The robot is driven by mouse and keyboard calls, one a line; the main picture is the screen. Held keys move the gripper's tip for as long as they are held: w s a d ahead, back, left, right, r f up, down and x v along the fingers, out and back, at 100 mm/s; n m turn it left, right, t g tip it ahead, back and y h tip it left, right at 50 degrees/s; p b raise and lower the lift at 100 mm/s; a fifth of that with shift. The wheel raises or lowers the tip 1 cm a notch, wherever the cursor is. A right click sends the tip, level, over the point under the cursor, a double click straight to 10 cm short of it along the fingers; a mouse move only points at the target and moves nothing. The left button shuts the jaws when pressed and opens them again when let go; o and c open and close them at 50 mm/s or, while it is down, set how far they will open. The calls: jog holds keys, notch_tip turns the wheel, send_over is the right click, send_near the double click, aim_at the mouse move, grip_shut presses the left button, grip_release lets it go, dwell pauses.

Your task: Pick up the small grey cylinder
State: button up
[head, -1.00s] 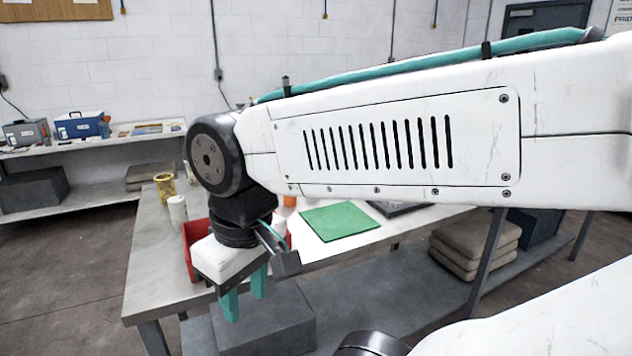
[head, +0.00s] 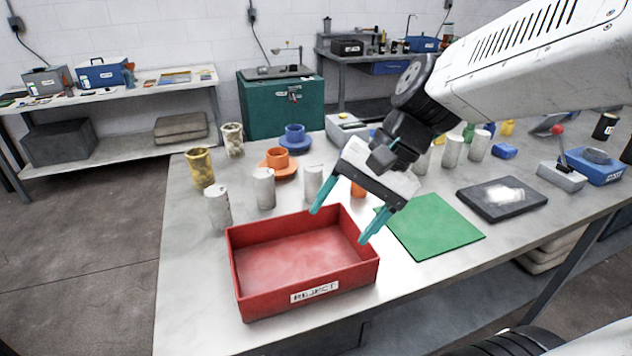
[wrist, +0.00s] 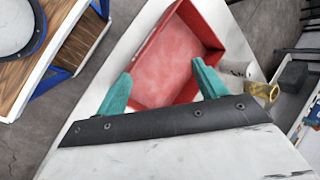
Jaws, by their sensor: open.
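Several pale grey cylinders stand upright on the table in the head view. One is at the left (head: 218,208), one beside it (head: 263,188), and one just behind my gripper (head: 313,182). More stand farther right, such as this one (head: 452,151), partly behind my arm. They look alike, and I cannot tell which is the small one. My gripper (head: 339,227) is open and empty, its teal fingers pointing down over the back right part of the red tray. In the wrist view my gripper (wrist: 162,87) shows the tray between its fingers.
The red REJECT tray (head: 305,292) is empty at the table's front. A green mat (head: 435,228) and dark tablet (head: 502,198) lie right. A yellow cylinder (head: 199,168), mottled cylinder (head: 232,140), and orange (head: 278,163) and blue (head: 295,137) pieces stand behind.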

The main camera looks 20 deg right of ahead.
jog(key=w+f+m+t+y, duration=0.1)
jog(key=w+m+t+y, duration=0.15)
jog(key=w+m, duration=0.5)
jog(key=m+t, duration=0.7)
jog(key=m, duration=0.6)
send_near(308, 174)
jog(key=w+f, duration=0.2)
jog(key=w, duration=0.3)
jog(key=shift+g+y, duration=0.25)
jog(key=x, duration=0.8)
jog(key=shift+s+f, duration=0.3)
jog(key=shift+f, duration=0.05)
jog(key=shift+r, duration=0.1)
jog(key=c, duration=1.4)
